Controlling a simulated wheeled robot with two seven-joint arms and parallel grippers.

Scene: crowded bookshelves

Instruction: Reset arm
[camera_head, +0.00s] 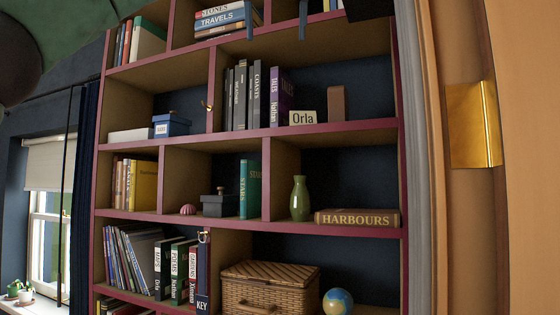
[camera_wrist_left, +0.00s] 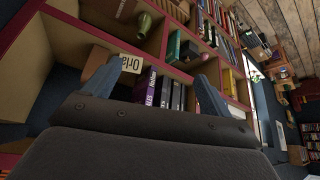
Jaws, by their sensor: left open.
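My left gripper (camera_head: 276,25) shows at the top edge of the head view as two blue-grey fingers pointing down, spread apart in front of the upper shelves. In the left wrist view my left gripper (camera_wrist_left: 159,70) is open, with nothing held between its fingers. Beyond the fingers, turned sideways, are the Orla block (camera_wrist_left: 128,62) and a row of dark and purple books (camera_wrist_left: 160,90). The rest of the left arm is mostly out of the head view. My right gripper is in neither view.
The bookshelf (camera_head: 340,130) has purple-red edges and crowded compartments. A green vase (camera_head: 300,199), a HARBOURS book (camera_head: 357,218), a wicker basket (camera_head: 268,291) and a globe (camera_head: 338,301) stand on lower shelves. A window (camera_head: 45,240) is at the left.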

